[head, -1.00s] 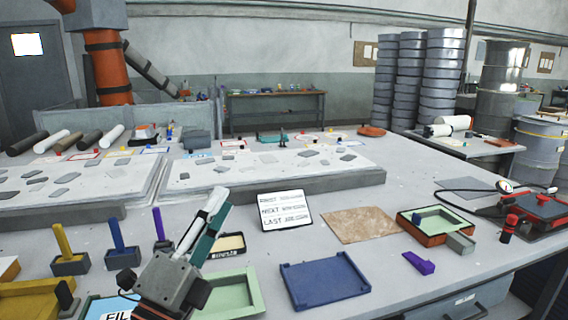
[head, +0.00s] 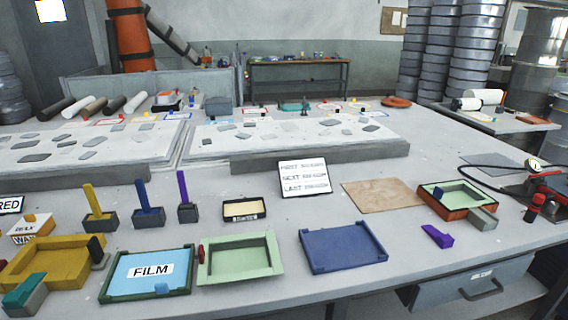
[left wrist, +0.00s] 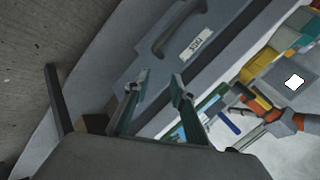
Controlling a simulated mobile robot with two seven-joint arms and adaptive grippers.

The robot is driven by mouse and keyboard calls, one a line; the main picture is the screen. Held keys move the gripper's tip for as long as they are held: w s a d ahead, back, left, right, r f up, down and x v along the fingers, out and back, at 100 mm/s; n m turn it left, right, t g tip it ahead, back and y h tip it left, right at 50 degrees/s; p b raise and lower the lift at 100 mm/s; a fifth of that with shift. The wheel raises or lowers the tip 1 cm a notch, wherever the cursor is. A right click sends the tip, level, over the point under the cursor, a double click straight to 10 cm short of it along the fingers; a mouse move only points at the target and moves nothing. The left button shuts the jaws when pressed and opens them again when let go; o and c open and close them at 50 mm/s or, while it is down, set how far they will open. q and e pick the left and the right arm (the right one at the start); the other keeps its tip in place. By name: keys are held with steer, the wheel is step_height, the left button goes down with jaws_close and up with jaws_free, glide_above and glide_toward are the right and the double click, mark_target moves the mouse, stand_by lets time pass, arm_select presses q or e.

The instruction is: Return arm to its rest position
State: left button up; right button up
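My left gripper (left wrist: 156,88) shows in the left wrist view with its two teal-edged fingers apart and nothing between them. Behind it is the grey drawer front (left wrist: 190,45) with its handle and label, at the side of the workbench. Neither of my arms shows in the head view. My right gripper is not seen in any view.
The workbench (head: 345,285) holds a yellow mould (head: 48,265), FILM tray (head: 120,270), green mould (head: 240,258), blue tray (head: 342,248), brown sheet (head: 382,195) and purple piece (head: 437,236). Upright tools (head: 148,200) stand behind. Clear tabletop lies along the front edge.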

arm_select(q)
steer(key=s+d+f+n+t+h+b, duration=0.1)
steer(key=d+f+h, duration=0.6)
steer(key=d+f, duration=0.8)
steer(key=shift+d+f+n+t, duration=0.25)
steer(key=shift+f+n+t, duration=0.6)
steer(key=shift+n, duration=0.35)
steer(key=shift+s+a, duration=0.1)
steer(key=shift+a, duration=0.05)
